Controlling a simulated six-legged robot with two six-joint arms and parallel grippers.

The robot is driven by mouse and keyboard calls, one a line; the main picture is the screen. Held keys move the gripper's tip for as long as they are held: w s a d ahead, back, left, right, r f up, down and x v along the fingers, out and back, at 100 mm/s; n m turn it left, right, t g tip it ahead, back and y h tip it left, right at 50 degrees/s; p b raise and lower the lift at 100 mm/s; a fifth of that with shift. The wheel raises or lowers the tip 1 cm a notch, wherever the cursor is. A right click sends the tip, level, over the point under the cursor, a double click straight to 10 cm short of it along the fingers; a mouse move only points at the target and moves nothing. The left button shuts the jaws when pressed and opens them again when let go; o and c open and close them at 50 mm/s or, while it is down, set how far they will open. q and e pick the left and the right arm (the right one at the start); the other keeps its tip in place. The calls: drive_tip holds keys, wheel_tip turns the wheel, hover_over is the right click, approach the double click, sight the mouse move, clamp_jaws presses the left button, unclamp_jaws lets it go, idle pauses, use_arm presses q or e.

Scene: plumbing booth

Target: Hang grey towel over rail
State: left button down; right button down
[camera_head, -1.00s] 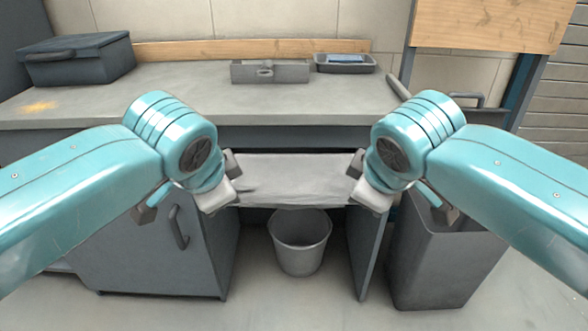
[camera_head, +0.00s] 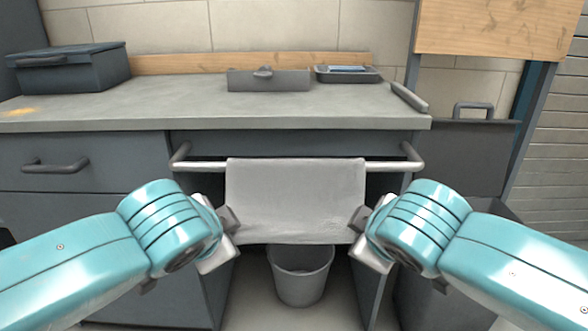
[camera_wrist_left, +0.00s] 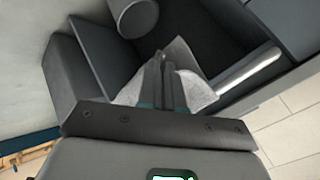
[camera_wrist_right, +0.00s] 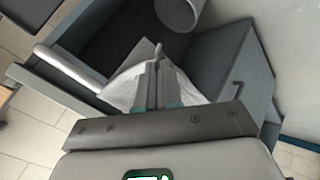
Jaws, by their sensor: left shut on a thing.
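The grey towel (camera_head: 295,200) is spread flat in front of the middle of the metal rail (camera_head: 390,166), its top edge at rail height and hiding that stretch of the rail. Whether any of it hangs behind the rail is hidden. My left gripper (camera_head: 230,220) is shut on the towel's left edge, low down. My right gripper (camera_head: 360,218) is at the right edge at the same height, its fingers close together with the towel between them. The towel also shows at the fingers in the left wrist view (camera_wrist_left: 200,92) and right wrist view (camera_wrist_right: 118,92).
The rail is fixed to the front of a grey workbench (camera_head: 200,110). A metal bucket (camera_head: 300,285) stands under the towel. A toolbox (camera_head: 68,72), a small grey box (camera_head: 268,80) and a tray (camera_head: 347,75) stand on the bench. A grey bin (camera_head: 465,155) is at the right.

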use_arm(q)
drive_tip(key=shift+a, duration=0.1)
drive_tip(key=c, duration=1.1)
unclamp_jaws()
drive_tip(key=shift+s, duration=0.1)
use_arm(e)
drive_tip(key=c, duration=1.1)
unclamp_jaws()
drive_tip(key=shift+s, duration=0.1)
